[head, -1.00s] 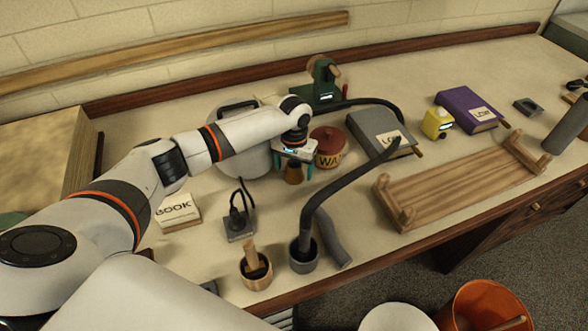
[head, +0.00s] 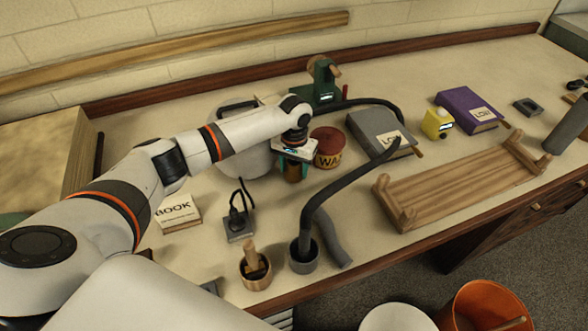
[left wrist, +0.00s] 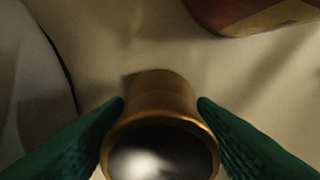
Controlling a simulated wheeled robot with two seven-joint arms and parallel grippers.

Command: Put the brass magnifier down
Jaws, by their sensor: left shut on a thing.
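The brass magnifier (left wrist: 160,100) is a short brass cylinder with a glossy dark lens in its near end, seen in the left wrist view. My left gripper (left wrist: 152,118) is shut on it, with a green finger on each side. In the head view the magnifier (head: 292,173) shows small and dark below my left gripper (head: 294,170), over the worktop left of the red WAX tin. A soft shadow lies by its far end; I cannot tell whether it touches the worktop. My right gripper is not in view.
The red tin (head: 328,143) stands close on the right, with a large pale round vessel (head: 232,163) on the left. A grey book (head: 372,130), a dark curved hose (head: 350,176) and a grey cup (head: 304,262) are nearby. Bare worktop (head: 285,205) lies in front.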

